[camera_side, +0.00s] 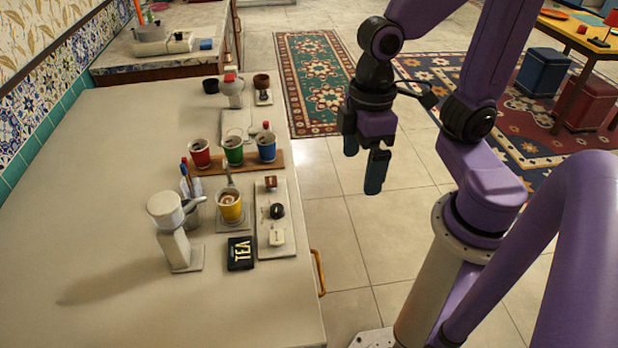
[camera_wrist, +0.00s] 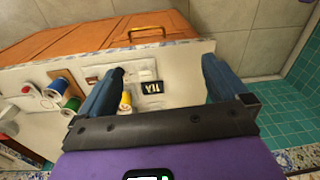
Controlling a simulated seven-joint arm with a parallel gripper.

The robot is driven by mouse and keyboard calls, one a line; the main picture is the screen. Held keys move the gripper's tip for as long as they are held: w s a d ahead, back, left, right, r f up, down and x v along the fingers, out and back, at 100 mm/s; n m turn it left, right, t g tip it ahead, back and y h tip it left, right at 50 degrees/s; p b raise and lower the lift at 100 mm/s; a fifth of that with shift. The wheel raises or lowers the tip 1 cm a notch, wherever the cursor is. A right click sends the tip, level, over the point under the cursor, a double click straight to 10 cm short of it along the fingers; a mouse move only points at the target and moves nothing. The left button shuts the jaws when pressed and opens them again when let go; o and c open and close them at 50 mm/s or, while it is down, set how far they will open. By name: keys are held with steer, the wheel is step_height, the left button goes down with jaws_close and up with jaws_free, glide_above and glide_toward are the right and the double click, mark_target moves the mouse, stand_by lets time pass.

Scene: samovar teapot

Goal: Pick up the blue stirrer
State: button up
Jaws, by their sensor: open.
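Slim stirrers stand upright in a small holder (camera_side: 192,188) on the counter, left of the yellow cup (camera_side: 230,207). A blue one (camera_side: 184,170) is among them, with a red tip close by; they are too small to separate clearly. My gripper (camera_side: 363,162) is open and empty. It hangs in the air to the right of the counter in the side view, well apart from the holder. In the wrist view the two fingers stand wide apart (camera_wrist: 163,70), and I cannot make out the stirrer there.
Red (camera_side: 200,154), green (camera_side: 234,150) and blue (camera_side: 266,147) cups stand on a wooden board. A black tea box (camera_side: 240,253), a grey dispenser (camera_side: 172,235) and a pale tray (camera_side: 276,238) are near the holder. The counter's left front is clear.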

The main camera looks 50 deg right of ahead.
steer(key=s+d+n, duration=0.1)
steer(key=s, duration=0.1)
steer(key=s+d+f+n, duration=0.1)
steer(key=s+d, duration=0.1)
steer(key=shift+c, duration=0.9)
steer(key=shift+s+d+n, duration=0.15)
steer(key=shift+d+n, duration=0.05)
steer(key=shift+n, duration=0.1)
steer(key=c, duration=0.9)
steer(key=w+a+r+m+t+h, duration=0.1)
steer(key=w+a+m, duration=0.45)
steer(key=w, duration=0.45)
steer(key=w+a+r+m+t+h, duration=0.1)
steer(key=w+a+m, duration=0.45)
steer(key=w, duration=0.55)
steer(key=w+a+r+m+t, duration=0.1)
steer(key=w+a+m, duration=0.3)
steer(key=w+a, duration=0.45)
steer(key=m+h, duration=0.2)
steer(key=m, duration=0.4)
glide_toward(182, 166)
steer(key=shift+m, duration=0.3)
steer(key=shift+x, duration=4.55)
